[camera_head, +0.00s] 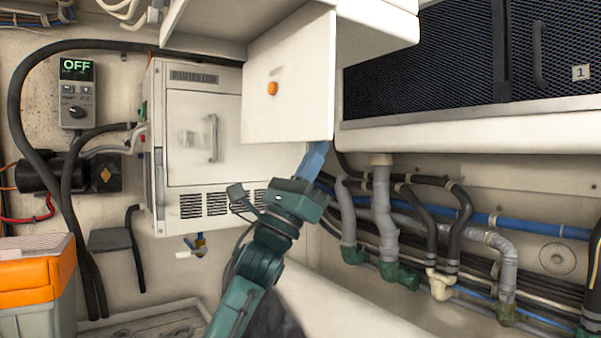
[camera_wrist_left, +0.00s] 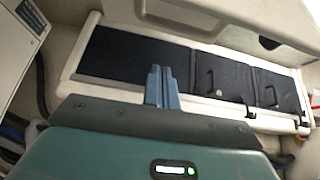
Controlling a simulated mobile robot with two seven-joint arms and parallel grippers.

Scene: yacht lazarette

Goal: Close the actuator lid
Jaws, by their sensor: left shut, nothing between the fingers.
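A white flat lid panel (camera_head: 288,95) with an orange knob stands open below the white overhead housing (camera_head: 375,22) in the head view. I take it as the actuator lid. My left gripper (camera_head: 318,148) is just below the panel's lower right corner, blue fingers pointing up. The fingertips look very close to its lower edge; I cannot tell if they touch. In the left wrist view the left gripper's fingers (camera_wrist_left: 161,75) are together with nothing between them. My right gripper is in neither view.
A white cabinet (camera_head: 205,135) with a handled door stands behind, left of the panel. Black mesh-fronted lockers (camera_head: 430,55) are at the upper right. Grey pipes (camera_head: 383,205) and hoses run along the right wall. An orange-topped box (camera_head: 38,285) sits at the lower left.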

